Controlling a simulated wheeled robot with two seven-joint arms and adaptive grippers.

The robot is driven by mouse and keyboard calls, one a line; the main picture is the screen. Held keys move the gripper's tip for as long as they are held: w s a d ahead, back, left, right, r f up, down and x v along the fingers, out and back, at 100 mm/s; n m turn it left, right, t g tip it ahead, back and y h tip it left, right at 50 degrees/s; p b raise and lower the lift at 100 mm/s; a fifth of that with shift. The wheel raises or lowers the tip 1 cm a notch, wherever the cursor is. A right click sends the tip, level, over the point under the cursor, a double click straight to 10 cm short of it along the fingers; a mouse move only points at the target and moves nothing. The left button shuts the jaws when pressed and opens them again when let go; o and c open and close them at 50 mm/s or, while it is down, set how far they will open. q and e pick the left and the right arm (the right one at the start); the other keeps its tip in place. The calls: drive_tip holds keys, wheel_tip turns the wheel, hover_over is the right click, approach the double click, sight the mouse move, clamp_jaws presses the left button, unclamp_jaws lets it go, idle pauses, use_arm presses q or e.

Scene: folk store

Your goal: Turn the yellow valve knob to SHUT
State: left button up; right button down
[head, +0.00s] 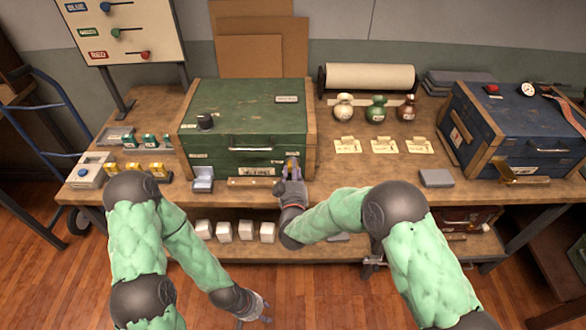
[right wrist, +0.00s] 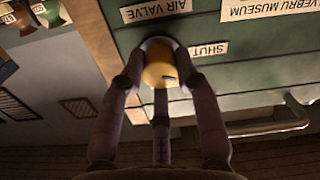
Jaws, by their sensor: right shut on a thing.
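The yellow valve knob (right wrist: 158,66) shows in the right wrist view on the front of the green chest (head: 245,105). A dark mark shows on the knob's lower right part in that view. The SHUT label (right wrist: 208,50) is to the right of the knob, and the AIR VALVE label (right wrist: 158,9) is above it; both read upside down. My right gripper (right wrist: 159,82) is shut on the knob, with its fingers around it. In the head view my right gripper (head: 291,170) is at the chest's front right, mostly hiding the knob. My left gripper (head: 254,319) hangs low before the bench, open and empty.
A small grey box (head: 203,180) stands on the bench left of my right gripper. A blue chest (head: 510,125) stands to the right. White blocks (head: 245,231) sit on the lower shelf.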

drive_tip(key=shift+r+n+p, duration=0.1)
drive_tip(key=shift+n+p, duration=0.55)
drive_tip(key=shift+n, duration=1.55)
drive_tip(key=c, duration=0.9)
unclamp_jaws()
drive_tip(key=shift+w+a, duration=0.1)
drive_tip(key=s, duration=1.2)
